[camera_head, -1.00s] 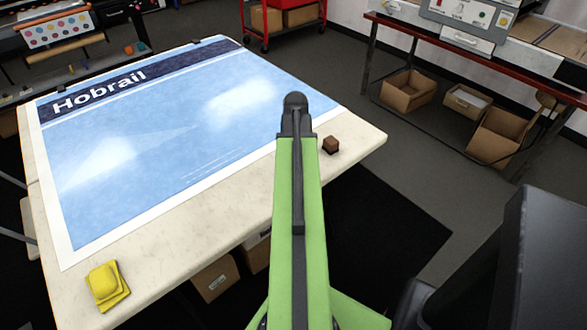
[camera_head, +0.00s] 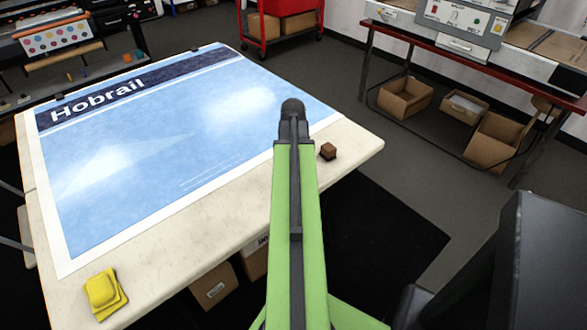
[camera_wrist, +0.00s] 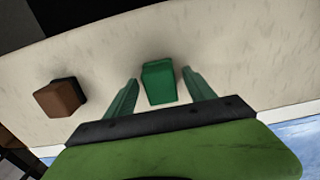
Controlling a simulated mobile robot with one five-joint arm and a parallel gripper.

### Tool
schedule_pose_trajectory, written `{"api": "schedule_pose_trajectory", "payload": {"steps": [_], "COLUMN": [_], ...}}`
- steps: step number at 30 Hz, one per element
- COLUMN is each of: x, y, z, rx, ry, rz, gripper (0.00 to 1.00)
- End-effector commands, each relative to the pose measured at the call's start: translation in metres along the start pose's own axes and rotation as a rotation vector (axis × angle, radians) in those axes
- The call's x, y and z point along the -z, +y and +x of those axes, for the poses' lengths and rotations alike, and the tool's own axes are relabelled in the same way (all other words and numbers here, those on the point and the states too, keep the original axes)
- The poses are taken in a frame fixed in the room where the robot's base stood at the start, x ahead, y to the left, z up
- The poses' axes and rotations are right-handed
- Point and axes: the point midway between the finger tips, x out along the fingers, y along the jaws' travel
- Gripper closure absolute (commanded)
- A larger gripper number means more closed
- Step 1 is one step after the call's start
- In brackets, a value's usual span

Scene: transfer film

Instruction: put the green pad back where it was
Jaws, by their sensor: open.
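The green pad (camera_wrist: 159,82) shows in the wrist view on the pale tabletop. It lies between the two green fingers of my gripper (camera_wrist: 160,92), with a visible gap on each side. My gripper is open and does not hold the pad. In the head view my green arm reaches over the table's near right edge and hides both the gripper fingers and the pad.
A brown block (camera_head: 328,151) stands on the table right of my arm; it also shows in the wrist view (camera_wrist: 61,97). A yellow block on a yellow pad (camera_head: 104,292) lies at the near left corner. A blue Hobrail sheet (camera_head: 150,150) covers most of the table (camera_head: 185,252).

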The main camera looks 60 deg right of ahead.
Motion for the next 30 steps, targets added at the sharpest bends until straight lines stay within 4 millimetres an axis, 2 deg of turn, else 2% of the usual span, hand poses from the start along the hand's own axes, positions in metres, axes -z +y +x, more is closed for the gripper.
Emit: {"api": "schedule_pose_trajectory", "payload": {"steps": [1,15,19,30], "x": [0.000,0.000,-0.001,0.002], "y": [0.000,0.001,0.001,-0.003], "z": [-0.012,-0.109,-0.119,-0.116], "rx": [0.000,0.000,0.000,0.000], "ry": [0.000,0.000,0.000,0.000], "rz": [0.000,0.001,0.001,-0.002], "gripper": [0.37,0.37,0.37,0.37]}}
